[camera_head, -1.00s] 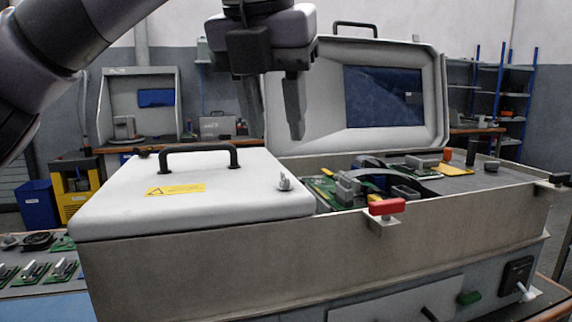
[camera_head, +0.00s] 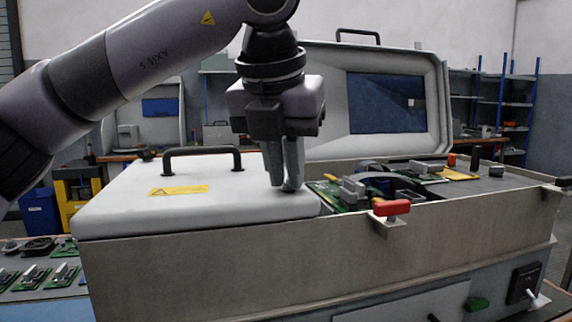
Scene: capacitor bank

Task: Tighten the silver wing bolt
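My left gripper (camera_head: 284,185) points straight down at the front right corner of the white lid (camera_head: 120,212). Its two fingers are close together, and their tips are at the spot where the silver wing bolt stands. The fingers hide the bolt, so its turn and seating cannot be seen. The gripper appears shut on it. My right gripper is not in view.
A black handle (camera_head: 202,152) stands on the lid behind and left of the gripper. A raised screen panel (camera_head: 386,102) stands behind.

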